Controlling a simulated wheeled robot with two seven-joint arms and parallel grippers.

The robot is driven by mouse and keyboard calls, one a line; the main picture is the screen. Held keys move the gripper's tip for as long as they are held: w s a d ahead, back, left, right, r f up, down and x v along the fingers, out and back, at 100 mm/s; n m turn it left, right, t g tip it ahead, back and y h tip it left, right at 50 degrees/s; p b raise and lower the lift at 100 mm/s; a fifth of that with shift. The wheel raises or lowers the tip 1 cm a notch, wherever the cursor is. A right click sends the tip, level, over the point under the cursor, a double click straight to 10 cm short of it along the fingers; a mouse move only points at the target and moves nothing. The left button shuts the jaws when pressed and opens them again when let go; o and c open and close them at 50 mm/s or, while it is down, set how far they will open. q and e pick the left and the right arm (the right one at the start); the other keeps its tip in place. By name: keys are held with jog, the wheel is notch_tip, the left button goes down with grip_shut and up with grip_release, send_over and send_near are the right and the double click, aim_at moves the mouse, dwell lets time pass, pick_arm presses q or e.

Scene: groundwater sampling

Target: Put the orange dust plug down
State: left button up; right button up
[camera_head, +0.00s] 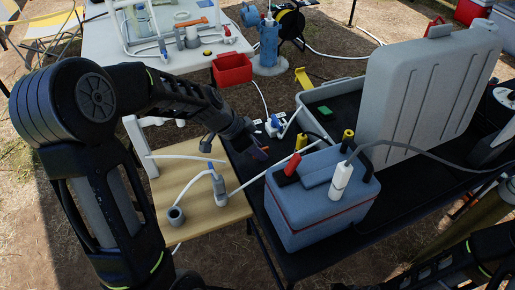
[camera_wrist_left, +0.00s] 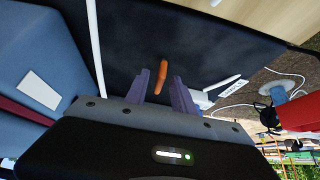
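My left gripper (camera_head: 256,149) is over the black table near its left edge, beside the blue cooler. In the left wrist view its two purple fingers (camera_wrist_left: 167,85) stand apart with a dark gap between them. The orange dust plug (camera_wrist_left: 162,77) shows between the fingertips, closer to the left finger, against the black tabletop. Whether it touches a finger or rests on the table is hard to tell. In the head view the gripper hides the plug. My right arm shows at the lower right; its gripper is out of view.
The blue cooler (camera_head: 318,209), with probes on its lid, stands right of my left gripper. An open grey case (camera_head: 419,92) is behind it. A wooden table (camera_head: 217,223) with a fitting and white tubes is at the left. A red bin (camera_head: 232,69) sits beyond.

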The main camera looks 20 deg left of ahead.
pick_arm(q)
jog(key=shift+r, duration=0.1)
jog(key=shift+r+p, duration=0.85)
jog(key=shift+p, duration=0.3)
jog(key=v, duration=1.1)
jog(key=shift+s+a+b, duration=0.2)
jog(key=shift+s+b, duration=0.1)
jog(key=shift+b, duration=0.1)
